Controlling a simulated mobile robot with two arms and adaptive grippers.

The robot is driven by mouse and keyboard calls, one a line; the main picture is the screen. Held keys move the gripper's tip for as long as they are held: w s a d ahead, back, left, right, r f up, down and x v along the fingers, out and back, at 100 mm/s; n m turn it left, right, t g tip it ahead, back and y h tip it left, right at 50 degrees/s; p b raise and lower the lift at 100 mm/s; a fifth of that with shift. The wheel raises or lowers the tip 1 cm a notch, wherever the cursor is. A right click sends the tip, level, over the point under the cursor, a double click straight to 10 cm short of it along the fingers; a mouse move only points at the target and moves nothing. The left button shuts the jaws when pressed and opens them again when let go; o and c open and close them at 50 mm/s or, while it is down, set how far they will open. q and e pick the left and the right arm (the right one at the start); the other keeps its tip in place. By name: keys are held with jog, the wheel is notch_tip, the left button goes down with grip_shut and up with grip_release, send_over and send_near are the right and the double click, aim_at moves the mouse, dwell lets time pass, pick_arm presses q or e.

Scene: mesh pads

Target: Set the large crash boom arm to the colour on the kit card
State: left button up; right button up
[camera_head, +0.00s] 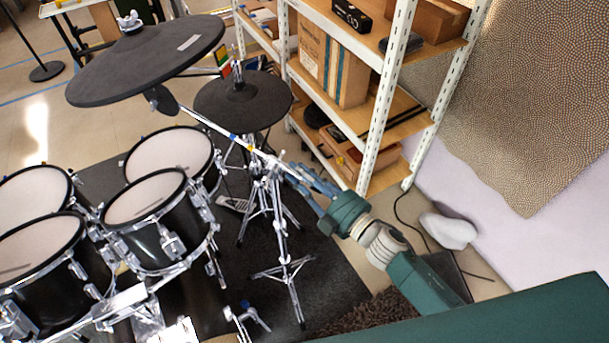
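The large crash cymbal (130,72) is the big dark pad at the upper left, tilted on its stand. Its boom arm (208,124) slopes down to the right from under the pad, with coloured bands, yellow and blue, near its middle. My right gripper (297,178) is at the lower right end of the boom arm, its blue-grey fingers around or beside the rod. Whether they close on it is not clear. No kit card can be made out for certain; a small red, yellow and green item (222,55) shows partly behind the large pad. My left gripper is out of view.
A smaller dark cymbal (243,100) stands close behind the boom arm. Several white-headed drums (145,197) fill the left. A chrome stand (282,272) stands on the black mat below my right gripper. White shelving (375,120) with boxes is close behind it.

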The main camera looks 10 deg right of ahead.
jog(key=shift+o, duration=0.7)
jog(key=shift+f, duration=0.2)
jog(key=shift+s+d+f, duration=0.1)
jog(key=shift+s+d, duration=0.2)
jog(key=v, duration=1.1)
jog(key=shift+r, duration=0.25)
jog(key=shift+s, duration=0.1)
